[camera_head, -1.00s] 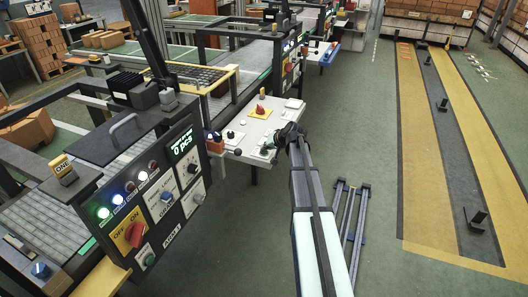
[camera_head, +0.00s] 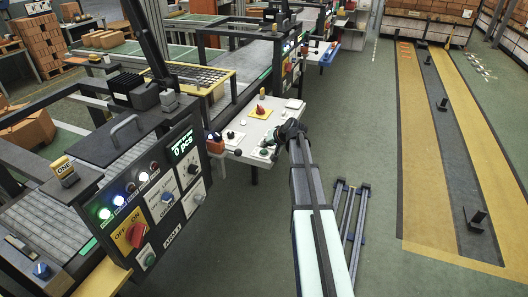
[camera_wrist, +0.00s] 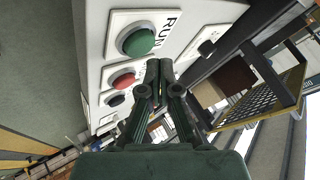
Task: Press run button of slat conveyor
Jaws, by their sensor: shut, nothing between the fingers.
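The green run button (camera_wrist: 139,41) sits on a white plate marked "RUN" on a light panel, upper left in the wrist view. My gripper (camera_wrist: 159,66) is shut and empty. Its fingertips appear just below and right of the green button; I cannot tell the exact gap, but they do not cover it. In the head view my gripper (camera_head: 275,148) is over the near right part of the white console (camera_head: 258,119), close to a small green button (camera_head: 264,153). The fingertips are small and dark there.
A red button (camera_wrist: 123,80) and a black button (camera_wrist: 116,100) line up below the green one in the wrist view. A black knob (camera_wrist: 206,48) is to the right. A yellow-edged mesh tray (camera_wrist: 262,98) stands farther right.

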